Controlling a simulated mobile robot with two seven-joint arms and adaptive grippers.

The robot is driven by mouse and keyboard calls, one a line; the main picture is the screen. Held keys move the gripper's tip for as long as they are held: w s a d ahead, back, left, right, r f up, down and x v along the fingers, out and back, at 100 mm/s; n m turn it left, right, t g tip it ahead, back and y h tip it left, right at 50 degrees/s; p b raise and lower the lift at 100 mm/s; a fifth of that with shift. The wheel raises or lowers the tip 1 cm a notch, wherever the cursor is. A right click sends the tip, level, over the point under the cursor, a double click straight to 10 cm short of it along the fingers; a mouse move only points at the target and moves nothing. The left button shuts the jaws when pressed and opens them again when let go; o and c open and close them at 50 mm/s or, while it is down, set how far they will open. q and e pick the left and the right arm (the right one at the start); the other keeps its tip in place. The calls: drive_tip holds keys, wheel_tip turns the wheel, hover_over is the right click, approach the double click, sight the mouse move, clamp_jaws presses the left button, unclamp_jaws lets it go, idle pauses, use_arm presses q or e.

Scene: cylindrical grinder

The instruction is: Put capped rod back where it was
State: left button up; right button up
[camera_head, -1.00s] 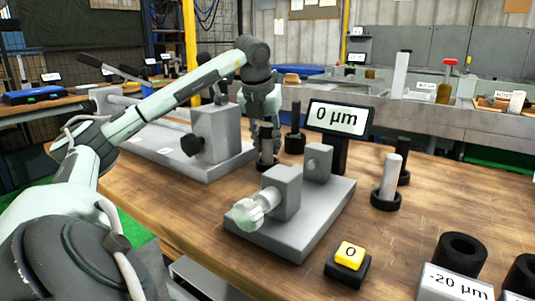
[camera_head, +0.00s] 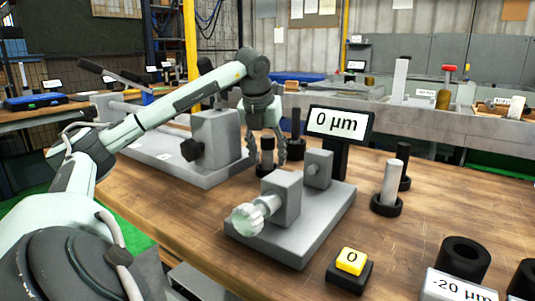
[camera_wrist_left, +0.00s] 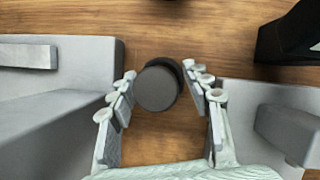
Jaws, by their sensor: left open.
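The capped rod (camera_head: 267,156) stands upright in a black ring base on the wooden table, between the grey machine block and the measuring fixture. In the left wrist view its dark round cap (camera_wrist_left: 156,89) is seen from above. My left gripper (camera_head: 267,148) is above and around the rod, pointing down, with its fingers apart on either side. In the left wrist view the open gripper (camera_wrist_left: 160,74) shows gaps between the fingers and the cap. My right gripper is not in view.
The measuring fixture (camera_head: 290,230) with its clear knob is in front, beside the display (camera_head: 338,122) reading 0 µm. The machine block (camera_head: 215,140) is close on the left. A dark rod (camera_head: 296,128) stands behind. A grey rod (camera_head: 390,178) stands at right.

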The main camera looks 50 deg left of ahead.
use_arm(q)
drive_tip(key=shift+r, duration=0.3)
drive_tip(key=p+v, duration=0.4)
drive_tip(key=v, duration=0.7)
drive_tip(key=shift+s+d+r, duration=0.2)
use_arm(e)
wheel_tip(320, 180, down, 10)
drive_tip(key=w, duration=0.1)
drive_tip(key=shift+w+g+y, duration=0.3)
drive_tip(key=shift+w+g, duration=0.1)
